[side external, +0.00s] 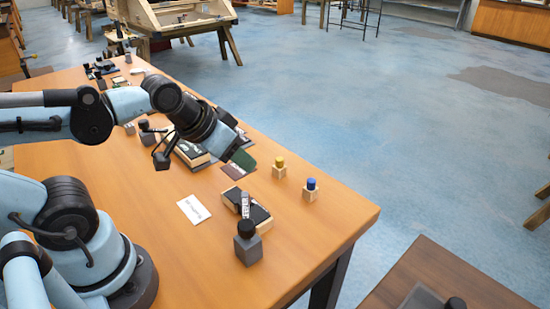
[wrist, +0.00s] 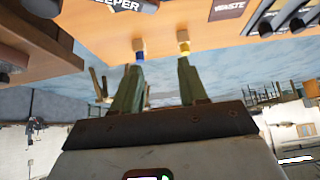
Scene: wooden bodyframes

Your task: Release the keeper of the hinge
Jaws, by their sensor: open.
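My gripper (side external: 243,160) is raised over the far edge of the table, with one green finger clearly visible; it is open and empty in the wrist view (wrist: 158,68). A low wooden block with a dark top (side external: 259,213) lies nearer the table's front, apart from my gripper. A small grey lettered part (side external: 245,204) stands on it; I cannot tell whether this is the hinge or its keeper. A dark label (wrist: 112,4) ending in "EEPER" is cut off at the top of the wrist view.
A yellow-topped peg (side external: 279,168) and a blue-topped peg (side external: 310,189) stand near the table's right edge. A dark block with a black knob (side external: 248,247) stands in front. A white card (side external: 194,209) lies flat. A "WASTE" label (wrist: 228,9) shows in the wrist view.

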